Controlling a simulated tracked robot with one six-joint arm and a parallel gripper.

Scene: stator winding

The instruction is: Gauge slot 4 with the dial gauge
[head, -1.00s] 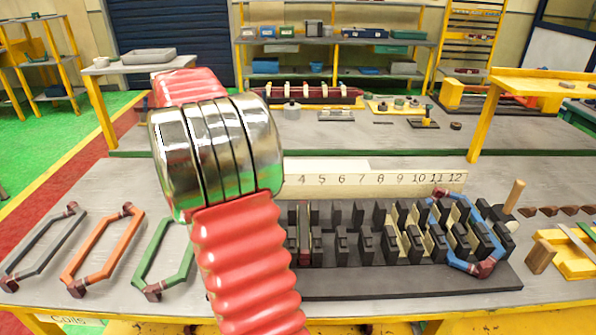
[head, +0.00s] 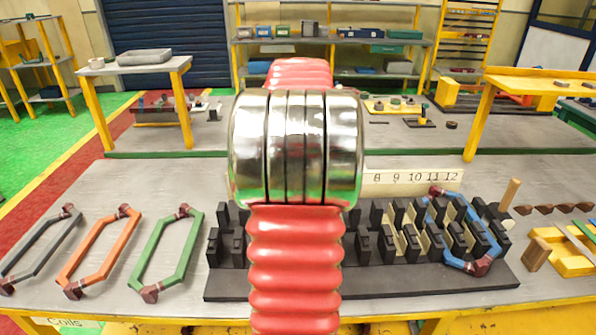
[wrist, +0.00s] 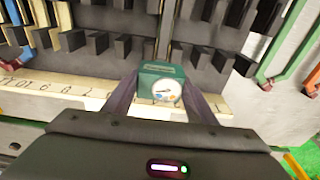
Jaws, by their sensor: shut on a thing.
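The dial gauge (wrist: 160,82) is a small green box with a white round dial. My gripper (wrist: 161,92) is shut on it in the wrist view, with a dark finger on each side. It is in front of the stator's black teeth, over the cream number strip (wrist: 60,96). Its underside is hidden, so I cannot tell whether it touches a slot. In the head view my arm covers the gripper, the gauge and the middle slots, with slot 4. The stator block (head: 430,278) shows on both sides, and the strip (head: 414,179) shows labels 8 to 12.
A blue coil (head: 454,262) sits at the stator's right end, near cream-lined slots. Grey (head: 42,250), orange (head: 102,250) and green (head: 166,250) coils lie at the left. A wooden peg (head: 510,195) stands at the right, beside a yellow tray (head: 570,262).

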